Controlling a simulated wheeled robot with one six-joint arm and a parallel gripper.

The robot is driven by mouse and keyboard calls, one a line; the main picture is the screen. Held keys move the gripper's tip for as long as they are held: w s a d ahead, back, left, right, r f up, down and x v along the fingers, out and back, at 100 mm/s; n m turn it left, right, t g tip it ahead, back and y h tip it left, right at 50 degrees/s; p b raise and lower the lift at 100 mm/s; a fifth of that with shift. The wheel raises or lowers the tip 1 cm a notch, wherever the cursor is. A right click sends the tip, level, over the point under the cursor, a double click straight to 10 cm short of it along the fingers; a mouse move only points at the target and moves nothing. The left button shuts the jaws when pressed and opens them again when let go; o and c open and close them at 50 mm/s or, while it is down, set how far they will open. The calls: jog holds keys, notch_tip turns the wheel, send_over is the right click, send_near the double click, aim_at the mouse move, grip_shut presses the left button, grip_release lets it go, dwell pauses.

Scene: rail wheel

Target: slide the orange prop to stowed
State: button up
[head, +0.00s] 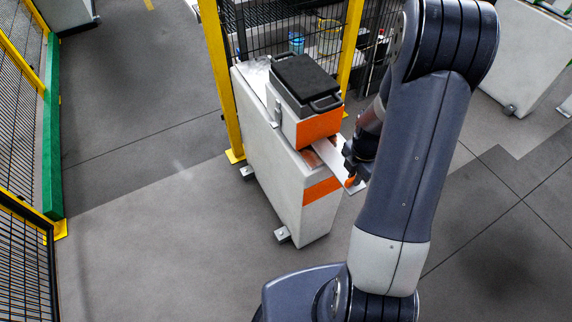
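A small orange piece (351,182), possibly the orange prop, shows at the tip of my gripper (352,174), just off the right side of a white-grey cabinet (262,140). My gripper is dark and partly hidden behind my own arm. It is at or touching the orange piece, but I cannot tell whether its fingers are closed on it. A pale flat plate (327,150) sticks out from the cabinet top beneath my gripper. A larger orange-faced block (319,127) stands on the cabinet beside the plate.
A black case with a handle (306,80) sits on the orange-faced block. Yellow posts (216,75) and black mesh fence stand behind the cabinet. More yellow fencing and a green barrier (52,130) stand at the left. The floor (150,215) left of the cabinet is clear.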

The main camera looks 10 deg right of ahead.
grip_shut()
jog(key=shift+w, duration=0.15)
jog(key=shift+w+a, duration=0.35)
jog(key=shift+w, duration=0.55)
jog(key=shift+w+a, duration=0.3)
jog(key=shift+w, duration=0.7)
jog(key=shift+w+a, duration=0.35)
jog(key=shift+w, duration=0.55)
jog(key=shift+w+a, duration=0.35)
jog(key=shift+w, duration=0.7)
jog(key=shift+w+a, duration=0.35)
jog(key=shift+w, duration=0.55)
jog(key=shift+w+a, duration=0.3)
jog(key=shift+w, duration=0.65)
